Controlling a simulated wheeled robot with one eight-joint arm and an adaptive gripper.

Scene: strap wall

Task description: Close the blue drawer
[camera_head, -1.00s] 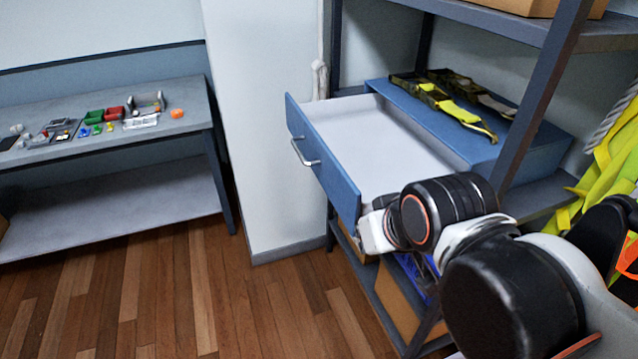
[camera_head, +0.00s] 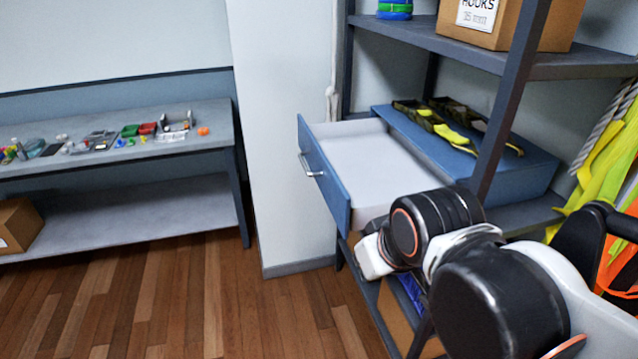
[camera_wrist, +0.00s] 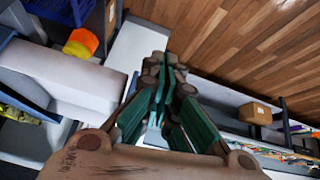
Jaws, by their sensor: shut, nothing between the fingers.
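The blue drawer (camera_head: 325,178) is pulled well out of its blue cabinet (camera_head: 515,165) on the shelf rack. Its white inside (camera_head: 365,155) looks empty, and a silver handle (camera_head: 310,166) sits on its front.
A dark and yellow strap (camera_head: 450,125) lies on the cabinet top. A rack post (camera_head: 510,100) stands close to my arm. A cardboard box (camera_head: 505,20) is on the shelf above. Yellow vests (camera_head: 600,170) hang at right. A grey table (camera_head: 90,160) with small items stands at left; wooden floor is clear between.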

